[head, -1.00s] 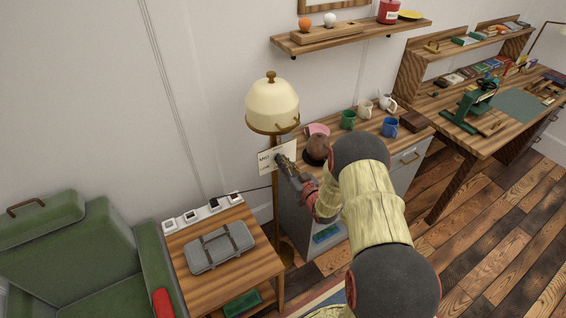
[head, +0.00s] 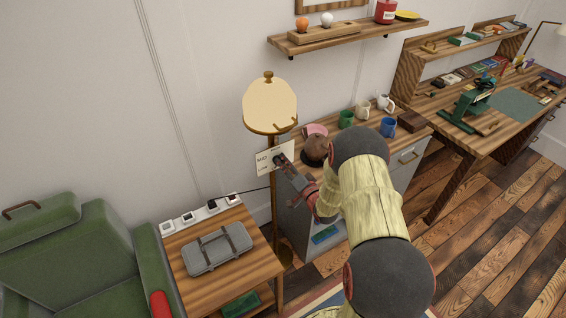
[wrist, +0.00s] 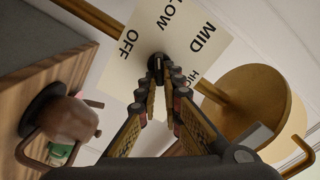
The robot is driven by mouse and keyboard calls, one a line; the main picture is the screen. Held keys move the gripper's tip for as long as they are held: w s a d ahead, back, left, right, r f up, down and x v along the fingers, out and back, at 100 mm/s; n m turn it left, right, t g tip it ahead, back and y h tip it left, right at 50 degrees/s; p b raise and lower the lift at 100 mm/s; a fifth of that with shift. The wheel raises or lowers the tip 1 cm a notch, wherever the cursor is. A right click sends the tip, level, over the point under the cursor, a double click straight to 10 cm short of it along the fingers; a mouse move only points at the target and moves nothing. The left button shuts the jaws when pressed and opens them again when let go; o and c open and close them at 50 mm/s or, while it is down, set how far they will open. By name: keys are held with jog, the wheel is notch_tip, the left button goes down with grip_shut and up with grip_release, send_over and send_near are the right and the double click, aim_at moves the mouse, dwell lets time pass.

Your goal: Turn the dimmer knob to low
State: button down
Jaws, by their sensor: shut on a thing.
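The dimmer knob (wrist: 158,62) is small and dark, in the middle of a cream plate marked OFF, LOW, MID and HIGH. In the head view the plate (head: 264,160) is on the lamp's brass pole, below the shade. My gripper (wrist: 158,80) is shut on the knob, with both fingertips at its sides. In the head view my gripper (head: 281,163) reaches the plate from the lower right. I cannot tell which mark the knob points to. The lamp shade (head: 270,106) looks evenly lit, pale yellow.
A side table (head: 258,270) with a grey case (head: 217,248) stands left of the lamp. A cabinet with several mugs and a brown kettle-like thing (head: 315,148) is close to my gripper on the right. A green armchair (head: 75,250) is at the left.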

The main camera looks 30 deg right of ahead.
jog(key=shift+f+m, duration=0.1)
jog(key=shift+m, duration=0.5)
jog(key=c, duration=2)
grip_release()
jog(key=shift+d, duration=0.1)
jog(key=shift+o, duration=0.2)
jog(key=shift+s, duration=0.1)
jog(key=s, duration=1.1)
jog(key=shift+s+d, duration=0.2)
jog(key=shift+s, duration=0.2)
